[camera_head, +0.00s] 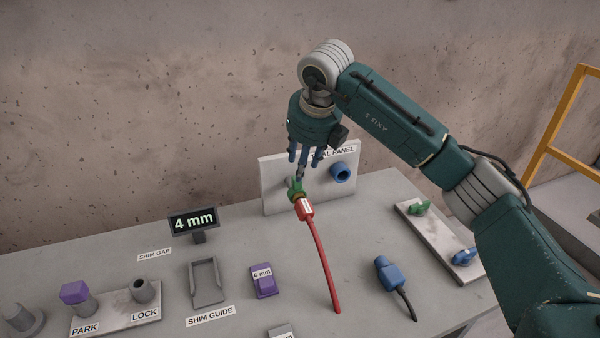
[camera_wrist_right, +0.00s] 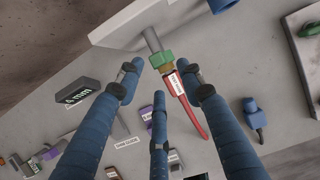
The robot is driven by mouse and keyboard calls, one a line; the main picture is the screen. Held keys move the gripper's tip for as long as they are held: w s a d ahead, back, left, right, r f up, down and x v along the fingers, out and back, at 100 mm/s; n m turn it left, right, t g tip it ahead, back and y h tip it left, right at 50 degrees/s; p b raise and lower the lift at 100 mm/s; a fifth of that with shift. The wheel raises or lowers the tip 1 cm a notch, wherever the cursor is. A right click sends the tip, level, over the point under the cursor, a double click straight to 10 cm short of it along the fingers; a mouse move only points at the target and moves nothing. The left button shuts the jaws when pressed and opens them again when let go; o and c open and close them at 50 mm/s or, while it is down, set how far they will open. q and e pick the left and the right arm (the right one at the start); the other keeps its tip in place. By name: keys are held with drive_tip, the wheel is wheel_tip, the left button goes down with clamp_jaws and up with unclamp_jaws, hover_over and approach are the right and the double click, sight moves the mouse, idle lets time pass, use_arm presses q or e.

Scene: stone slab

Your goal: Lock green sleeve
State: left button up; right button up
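The green sleeve (camera_head: 296,187) sits at the face of the white panel (camera_head: 280,170), around the joint between a grey stub and the red plug (camera_head: 304,208). It also shows in the right wrist view (camera_wrist_right: 161,60), just beyond my fingertips. A red cable runs from the plug down the slab. My right gripper (camera_head: 305,160) is above the sleeve, pointing down. Its fingers (camera_wrist_right: 162,78) are spread apart with nothing gripped between them. I cannot tell whether a fingertip touches the sleeve. My left gripper is not in view.
A blue socket (camera_head: 340,173) is on the panel. A loose blue plug (camera_head: 388,272) lies on the slab. A plate at right holds green (camera_head: 419,209) and blue (camera_head: 464,257) handles. A shim guide (camera_head: 206,282), purple block (camera_head: 263,281) and 4 mm display (camera_head: 193,221) stand at left.

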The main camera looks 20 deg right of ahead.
drive_tip(key=v, duration=0.6)
drive_tip(key=shift+d, duration=0.15)
